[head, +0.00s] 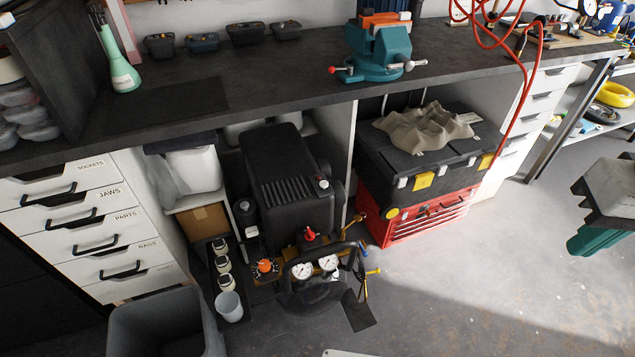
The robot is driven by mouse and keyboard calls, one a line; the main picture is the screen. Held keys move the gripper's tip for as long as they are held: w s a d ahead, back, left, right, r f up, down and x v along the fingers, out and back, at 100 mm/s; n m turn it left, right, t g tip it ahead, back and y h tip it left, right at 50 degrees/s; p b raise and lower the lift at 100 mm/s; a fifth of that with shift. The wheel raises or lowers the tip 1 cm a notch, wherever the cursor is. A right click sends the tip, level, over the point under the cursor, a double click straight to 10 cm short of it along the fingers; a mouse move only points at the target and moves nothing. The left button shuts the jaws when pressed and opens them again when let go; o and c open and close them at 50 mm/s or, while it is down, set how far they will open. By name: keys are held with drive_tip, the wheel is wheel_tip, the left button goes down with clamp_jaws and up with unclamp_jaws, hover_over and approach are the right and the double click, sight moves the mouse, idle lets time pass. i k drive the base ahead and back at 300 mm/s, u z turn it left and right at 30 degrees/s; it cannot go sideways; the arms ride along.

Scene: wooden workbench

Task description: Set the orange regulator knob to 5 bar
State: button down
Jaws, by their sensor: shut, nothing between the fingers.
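The orange regulator knob (266,266) is on the front of a black compressor (287,178) under the workbench, low in the middle of the head view. It sits to the left of two round white gauges, a left gauge (302,271) and a right gauge (328,262). The gauge needles and any marks around the knob are too small to read. A black curved handle stands in front of the gauges. The knob itself is not covered.
A grey bin (165,322) and a pale cup (229,306) stand left of the knob. A red tool chest (430,215) is to the right. The dark workbench top (260,75) overhangs behind. The floor at the lower right is clear.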

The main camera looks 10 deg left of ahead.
sight(265, 265)
drive_tip(key=u, duration=0.95)
